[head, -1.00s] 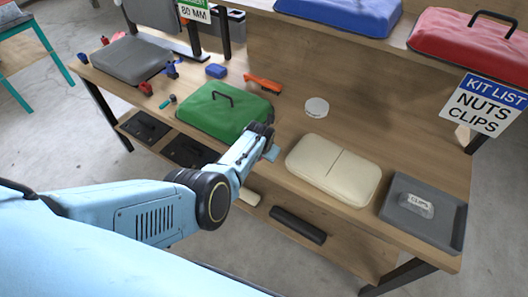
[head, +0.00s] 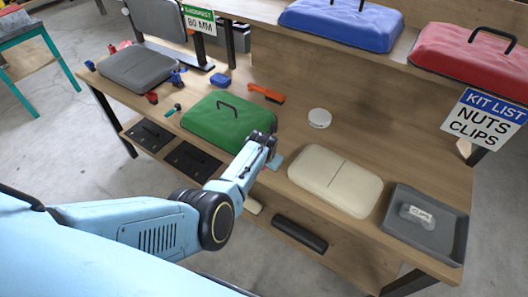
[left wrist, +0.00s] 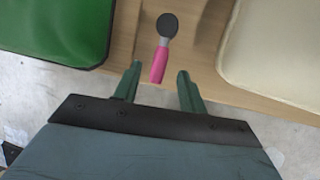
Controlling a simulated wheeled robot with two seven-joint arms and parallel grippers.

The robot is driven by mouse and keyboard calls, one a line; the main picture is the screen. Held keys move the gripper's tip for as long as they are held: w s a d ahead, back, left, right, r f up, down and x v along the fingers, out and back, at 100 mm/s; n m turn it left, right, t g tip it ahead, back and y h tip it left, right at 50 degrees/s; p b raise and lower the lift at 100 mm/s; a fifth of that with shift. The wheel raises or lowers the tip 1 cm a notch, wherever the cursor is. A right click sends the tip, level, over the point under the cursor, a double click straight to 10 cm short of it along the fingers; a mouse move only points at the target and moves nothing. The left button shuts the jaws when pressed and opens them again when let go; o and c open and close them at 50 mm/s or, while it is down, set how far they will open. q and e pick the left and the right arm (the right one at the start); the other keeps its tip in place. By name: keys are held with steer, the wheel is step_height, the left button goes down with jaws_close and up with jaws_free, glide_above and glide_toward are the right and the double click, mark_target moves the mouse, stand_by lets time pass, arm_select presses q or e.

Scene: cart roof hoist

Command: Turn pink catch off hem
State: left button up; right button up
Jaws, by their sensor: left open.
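The pink catch (left wrist: 159,66) shows in the left wrist view on the bench's front edge, between the green case (left wrist: 57,28) and the cream case (left wrist: 275,50). Its pink end points toward me, and a dark round pivot (left wrist: 167,25) is at its far end. My left gripper (left wrist: 160,70) is open, with one finger on each side of the pink end and a gap on both sides. In the head view my left arm reaches the bench front between the green case (head: 222,120) and the cream case (head: 335,180); the catch is hidden there. My right gripper is not in view.
A grey tray (head: 448,240) with a clips packet (head: 418,215) stands right of the cream case. A white round lid (head: 320,118) and an orange-handled brush (head: 266,93) lie behind. Blue (head: 340,25) and red (head: 470,58) cases sit on the upper shelf.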

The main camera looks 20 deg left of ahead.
arm_select(q)
steer(key=p+v, duration=0.3)
steer(key=v, duration=0.8)
stand_by(0.3)
steer(key=s+f+m+b, duration=0.3)
steer(key=s+f+m, duration=0.4)
steer(key=f, duration=0.3)
steer(key=s+d+f+m+g+h+b, duration=0.1)
steer(key=s+f+m+b, duration=0.2)
steer(key=s+f+m, duration=0.55)
steer(key=s+f+m+b, duration=0.3)
steer(key=s+f+m, duration=0.1)
steer(key=f, duration=0.9)
steer(key=s+a+f+m+g+b, duration=0.1)
steer(key=s+f+m, duration=0.4)
steer(key=s, duration=0.5)
steer(key=s+a+f+m+g+b, duration=0.1)
steer(key=s+a+f+m+b, duration=0.1)
steer(key=s+f+m, duration=0.3)
steer(key=s+a+f+m+b, duration=0.1)
steer(key=s+f+m+b, duration=0.2)
steer(key=s, duration=1.1)
step_height(320, 180, down, 3)
steer(key=m, duration=0.3)
steer(key=shift+s+a+m+g+b, duration=0.3)
steer(key=shift+a+m+g, duration=0.05)
steer(key=shift+g, duration=0.05)
